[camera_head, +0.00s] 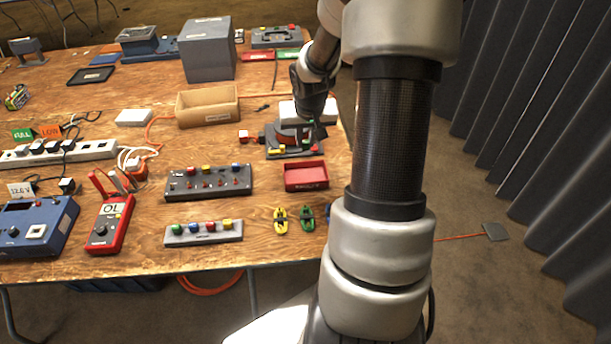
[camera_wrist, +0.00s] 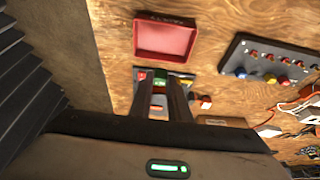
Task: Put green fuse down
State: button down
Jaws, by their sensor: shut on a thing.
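My gripper (camera_wrist: 159,82) points down over a small grey stand (camera_head: 287,153) behind the red tray, at the right end of the table. The wrist view shows a small green piece (camera_wrist: 160,84) between the fingertips, which looks like the green fuse; the gripper is shut on it. A yellow block (camera_wrist: 187,82) and a red block (camera_wrist: 142,75) show on the stand to either side. The fingers hide part of the stand, and I cannot tell whether the fuse touches it.
The red tray (camera_head: 306,177) lies just in front of the stand; it also shows in the wrist view (camera_wrist: 165,38). A dark fuse panel (camera_head: 209,184), a cardboard box (camera_head: 207,106) and a small red-and-white piece (camera_head: 250,137) are to the left. Yellow and green clips (camera_head: 280,219) lie near the front edge.

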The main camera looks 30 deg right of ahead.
notch_tip(320, 180, down, 10)
jog(key=b, duration=0.3)
jog(key=shift+r, duration=0.1)
jog(key=shift+f+b, duration=0.55)
jog(key=shift+f, duration=0.05)
jog(key=c, duration=1.7)
grip_release()
jog(key=shift+o, duration=0.2)
jog(key=p+v, duration=0.5)
jog(key=v, duration=0.8)
jog(key=shift+w+r, duration=0.2)
jog(key=shift+d, duration=0.1)
